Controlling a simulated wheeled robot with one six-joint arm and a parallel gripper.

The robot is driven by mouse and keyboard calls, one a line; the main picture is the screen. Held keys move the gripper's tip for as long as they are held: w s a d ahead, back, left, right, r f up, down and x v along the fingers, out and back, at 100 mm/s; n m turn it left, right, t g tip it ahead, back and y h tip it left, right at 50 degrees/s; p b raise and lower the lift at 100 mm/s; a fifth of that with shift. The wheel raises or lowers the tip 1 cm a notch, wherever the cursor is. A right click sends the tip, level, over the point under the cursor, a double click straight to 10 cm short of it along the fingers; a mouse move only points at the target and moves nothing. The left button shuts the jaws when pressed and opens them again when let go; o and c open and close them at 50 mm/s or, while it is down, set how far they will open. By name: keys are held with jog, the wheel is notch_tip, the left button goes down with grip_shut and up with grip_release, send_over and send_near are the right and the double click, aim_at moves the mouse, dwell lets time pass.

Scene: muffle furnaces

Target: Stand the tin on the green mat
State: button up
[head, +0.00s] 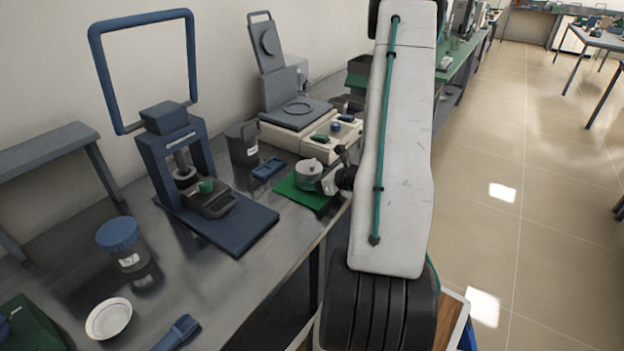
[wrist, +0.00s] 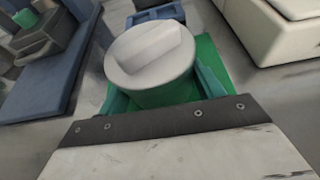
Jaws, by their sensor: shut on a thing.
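The green mat (wrist: 207,62) shows behind and beside the tin there. My gripper (head: 326,182) reaches the tin from the right in the head view. I cannot tell whether the tin's base touches the mat, as its lower edge is hidden in the wrist view.
A small blue tray (head: 269,168) lies just left of the mat. A dark grey mug-like container (head: 242,143) and a cream device (head: 315,138) stand behind. A blue press (head: 180,150) stands to the left. A blue-lidded jar (head: 121,240) and white bowl (head: 108,319) are nearer.

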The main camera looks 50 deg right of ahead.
jog(key=shift+f, duration=0.1)
jog(key=o, duration=1.1)
jog(key=shift+a, duration=0.1)
